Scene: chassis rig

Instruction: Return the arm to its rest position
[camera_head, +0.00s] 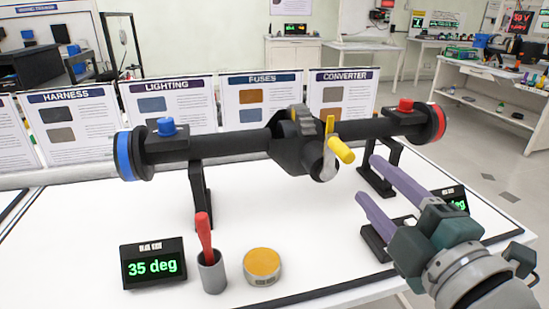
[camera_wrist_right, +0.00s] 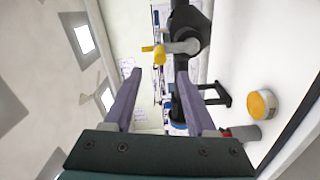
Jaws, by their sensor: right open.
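My right gripper (camera_head: 367,178) comes in from the lower right in the head view. Its two purple fingers are spread and nothing is between them. They point up and left toward the black axle rig (camera_head: 298,140), short of its yellow-handled lever (camera_head: 341,150). In the right wrist view the open fingers (camera_wrist_right: 158,74) show with a gap between them, and the yellow handle (camera_wrist_right: 158,53) lies beyond their tips. My left arm and gripper are not in view.
The white table (camera_head: 300,215) bears a display reading 35 deg (camera_head: 153,264), a grey cup (camera_head: 212,272) with a red-handled tool (camera_head: 204,233), and a round tin (camera_head: 262,266). A second display (camera_head: 455,199) is partly hidden behind my right gripper. Info boards stand behind the rig.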

